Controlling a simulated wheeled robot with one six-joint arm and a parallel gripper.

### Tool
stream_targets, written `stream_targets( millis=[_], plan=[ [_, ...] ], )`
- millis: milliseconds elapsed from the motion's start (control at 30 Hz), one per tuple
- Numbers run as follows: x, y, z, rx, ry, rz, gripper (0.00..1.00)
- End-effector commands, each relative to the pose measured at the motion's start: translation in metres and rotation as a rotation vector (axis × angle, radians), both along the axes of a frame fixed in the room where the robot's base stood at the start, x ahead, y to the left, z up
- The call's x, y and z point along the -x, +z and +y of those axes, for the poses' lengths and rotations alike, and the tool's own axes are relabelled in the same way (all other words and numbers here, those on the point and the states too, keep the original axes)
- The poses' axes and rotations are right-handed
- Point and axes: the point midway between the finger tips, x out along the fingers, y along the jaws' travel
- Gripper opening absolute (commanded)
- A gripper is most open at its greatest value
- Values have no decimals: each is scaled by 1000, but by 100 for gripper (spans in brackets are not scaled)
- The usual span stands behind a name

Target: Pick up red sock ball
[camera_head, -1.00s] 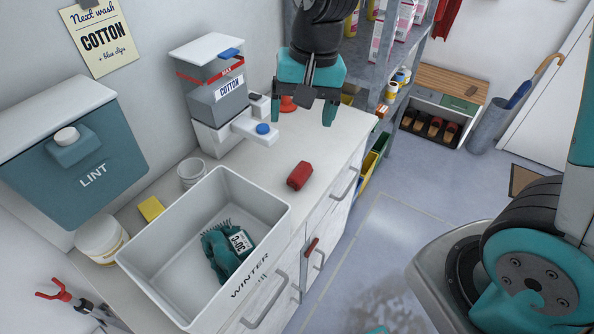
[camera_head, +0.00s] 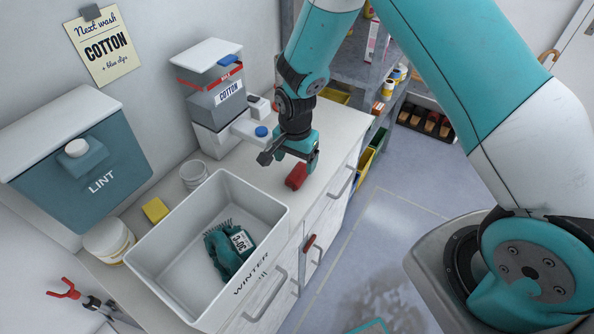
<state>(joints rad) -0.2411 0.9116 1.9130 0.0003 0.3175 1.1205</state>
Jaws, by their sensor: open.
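The red sock ball (camera_head: 296,176) lies on the light countertop, to the right of the WINTER bin. My gripper (camera_head: 289,165) points down right at it, with one finger on the right side near the ball and another part to its left. The jaws are open. The gripper covers the ball's upper part, and I cannot tell whether the fingers touch it.
The white WINTER bin (camera_head: 262,206) holds a teal knitted item (camera_head: 224,252) with a tag. A COTTON dispenser (camera_head: 217,103) stands behind left of my gripper. A yellow sponge (camera_head: 155,210), a white cup (camera_head: 193,174) and a tub (camera_head: 108,240) stand left of the bin.

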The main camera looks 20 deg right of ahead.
Motion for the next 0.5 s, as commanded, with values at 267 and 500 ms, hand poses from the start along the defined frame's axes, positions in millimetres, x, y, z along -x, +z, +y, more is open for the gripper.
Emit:
stream_targets(
  millis=[267,500],
  plan=[
    [4,-19,1,0,1,4,81],
    [5,-50,2,0,0,1,81]
  ],
)
